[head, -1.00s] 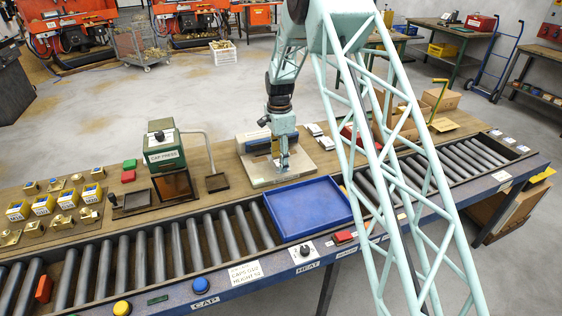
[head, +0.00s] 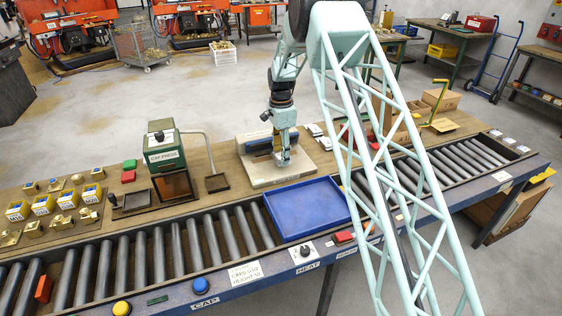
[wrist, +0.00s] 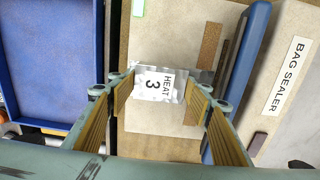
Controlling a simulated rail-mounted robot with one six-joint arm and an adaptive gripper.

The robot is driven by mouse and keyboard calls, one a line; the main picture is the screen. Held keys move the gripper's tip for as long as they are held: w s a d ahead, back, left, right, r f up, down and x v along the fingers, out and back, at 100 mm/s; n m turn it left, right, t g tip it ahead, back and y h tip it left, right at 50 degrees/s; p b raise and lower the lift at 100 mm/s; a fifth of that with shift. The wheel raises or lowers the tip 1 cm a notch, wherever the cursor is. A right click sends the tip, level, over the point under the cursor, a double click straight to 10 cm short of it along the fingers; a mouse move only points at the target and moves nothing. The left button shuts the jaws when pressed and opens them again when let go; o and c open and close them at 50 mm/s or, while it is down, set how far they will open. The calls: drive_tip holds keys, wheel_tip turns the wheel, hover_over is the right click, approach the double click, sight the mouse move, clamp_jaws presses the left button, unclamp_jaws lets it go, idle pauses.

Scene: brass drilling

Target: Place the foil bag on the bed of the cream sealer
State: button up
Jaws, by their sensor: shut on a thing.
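The cream sealer (head: 253,180) stands on the workbench behind the blue tray, with a blue and cream upper part at its back. In the wrist view, its cream bed (wrist: 160,148) lies below my gripper, and its blue bar (wrist: 246,65) and "BAG SEALER" label are at the right. My gripper (wrist: 160,98) is shut on the silvery foil bag (wrist: 178,73), which carries a white "HEAT 3" label. The bag is over the bed, between the fingers. I cannot tell whether it touches the bed.
The empty blue tray (head: 307,206) sits on the roller conveyor in front of the sealer. A green cap press (head: 163,148) stands to the left. Small white packs (head: 313,130) and cardboard boxes (head: 438,100) are to the right. Brass parts (head: 42,205) lie at the far left.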

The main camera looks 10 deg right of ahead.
drive_tip(key=shift+w+f, duration=0.1)
drive_tip(key=shift+f, duration=1.65)
drive_tip(key=shift+f+b, duration=0.2)
drive_tip(key=shift+b, duration=0.1)
drive_tip(key=o, duration=0.9)
drive_tip(key=shift+r, duration=0.15)
wheel_tip(320, 180, up, 11)
drive_tip(key=shift+r+p, duration=0.15)
drive_tip(key=shift+p, duration=0.45)
drive_tip(key=shift+r, duration=0.4)
drive_tip(key=shift+r, duration=0.1)
